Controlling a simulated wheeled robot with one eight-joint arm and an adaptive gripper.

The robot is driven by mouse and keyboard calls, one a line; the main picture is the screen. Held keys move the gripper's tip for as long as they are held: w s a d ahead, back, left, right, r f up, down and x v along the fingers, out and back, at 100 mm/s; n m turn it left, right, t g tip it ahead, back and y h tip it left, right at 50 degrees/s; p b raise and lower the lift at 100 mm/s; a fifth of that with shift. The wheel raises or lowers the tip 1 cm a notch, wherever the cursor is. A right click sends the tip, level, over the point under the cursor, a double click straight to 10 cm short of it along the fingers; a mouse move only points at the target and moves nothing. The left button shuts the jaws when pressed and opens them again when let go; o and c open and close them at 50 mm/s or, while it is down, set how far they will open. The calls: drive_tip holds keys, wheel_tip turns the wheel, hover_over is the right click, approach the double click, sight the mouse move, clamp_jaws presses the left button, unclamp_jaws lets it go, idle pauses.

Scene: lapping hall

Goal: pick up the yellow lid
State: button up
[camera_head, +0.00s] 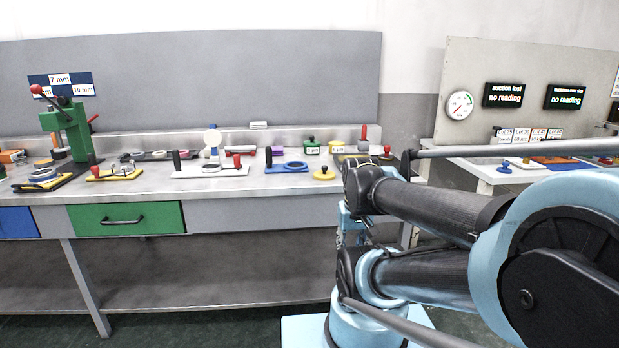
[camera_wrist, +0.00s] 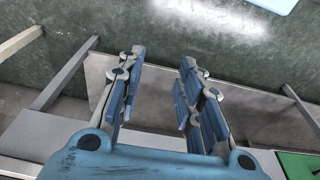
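The yellow lid (camera_head: 324,173), a small round disc with a dark knob, lies on the steel workbench (camera_head: 225,188) near its front edge in the head view. It is not visible in the wrist view. My gripper (camera_wrist: 160,88) is open in the wrist view, its two blue fingers apart with nothing between them. In the head view my gripper (camera_head: 352,228) is partly hidden by my arm, low in front of the bench and below the lid.
A blue plate with a ring (camera_head: 290,167) lies left of the lid. Behind are a green jar (camera_head: 311,148) and a yellow-labelled jar (camera_head: 337,147). A green press (camera_head: 70,130) stands at the left. A green drawer (camera_head: 125,218) is shut below the bench top.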

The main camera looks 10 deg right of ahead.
drive_tip(key=shift+a, duration=0.2)
drive_tip(key=shift+o, duration=1)
drive_tip(key=o, duration=1.3)
drive_tip(key=r, duration=0.1)
drive_tip(key=w+r, duration=0.1)
drive_tip(key=r, duration=0.1)
drive_tip(key=shift+w+a+r+n, duration=0.15)
drive_tip(key=shift+a+n, duration=0.1)
drive_tip(key=shift+n, duration=0.15)
wheel_tip(320, 180, up, 21)
drive_tip(key=n+t+y, duration=0.1)
drive_tip(key=n+y, duration=0.2)
drive_tip(key=n, duration=0.5)
hover_over(325, 166)
drive_tip(key=s+d, duration=0.4)
drive_tip(key=d, duration=0.1)
drive_tip(key=x, duration=1.7)
drive_tip(key=shift+s+a, duration=0.2)
drive_tip(key=shift+a, duration=0.25)
